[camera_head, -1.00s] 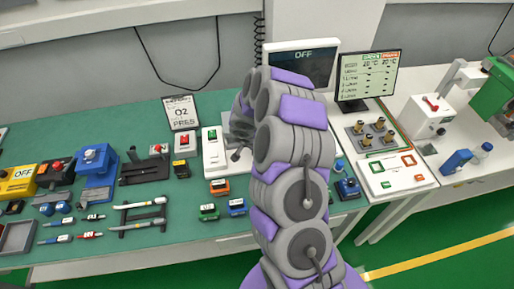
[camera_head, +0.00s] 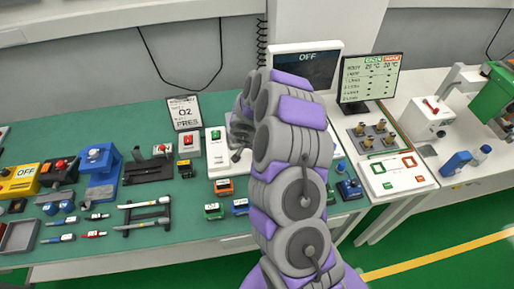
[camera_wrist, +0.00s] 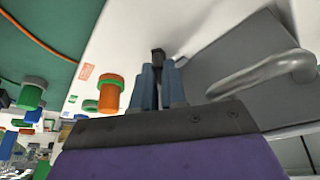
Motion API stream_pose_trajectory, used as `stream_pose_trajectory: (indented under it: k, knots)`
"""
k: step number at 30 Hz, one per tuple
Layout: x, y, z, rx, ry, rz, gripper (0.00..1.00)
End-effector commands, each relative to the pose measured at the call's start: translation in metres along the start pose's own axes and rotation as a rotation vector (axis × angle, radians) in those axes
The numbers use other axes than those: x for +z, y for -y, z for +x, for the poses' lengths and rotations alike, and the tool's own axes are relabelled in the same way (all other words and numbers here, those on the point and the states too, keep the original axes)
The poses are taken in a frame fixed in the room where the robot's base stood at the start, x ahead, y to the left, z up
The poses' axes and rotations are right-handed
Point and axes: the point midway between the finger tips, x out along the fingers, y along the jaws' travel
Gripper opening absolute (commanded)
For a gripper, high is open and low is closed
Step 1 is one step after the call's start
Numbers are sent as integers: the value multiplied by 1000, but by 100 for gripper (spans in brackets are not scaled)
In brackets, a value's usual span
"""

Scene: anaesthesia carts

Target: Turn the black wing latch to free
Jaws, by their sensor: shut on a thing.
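In the wrist view my gripper (camera_wrist: 158,84) has its two blue-grey fingers close together around a narrow black piece (camera_wrist: 157,55), which appears to be the wing latch. The black piece stands out between the fingertips against a white surface. Its turn angle is hard to tell, as the fingers cover most of it. In the head view my gripper is largely hidden by my own arm, in front of the white unit (camera_head: 217,160) on the green bench. The latch cannot be made out there.
In the wrist view a grey panel with a metal handle (camera_wrist: 265,70) is right of the fingers, and an orange knob (camera_wrist: 110,93) is left. In the head view an "OFF" screen (camera_head: 305,68) stands behind my arm. Small blocks and tools lie on the green bench (camera_head: 130,255).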

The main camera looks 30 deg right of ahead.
Motion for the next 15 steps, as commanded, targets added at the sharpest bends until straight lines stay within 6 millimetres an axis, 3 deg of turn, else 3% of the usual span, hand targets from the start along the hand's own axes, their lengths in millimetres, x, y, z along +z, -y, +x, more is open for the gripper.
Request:
stream_pose_trajectory:
  k: [15]
  knots:
    - [6,9,-7,31,9,77,0]
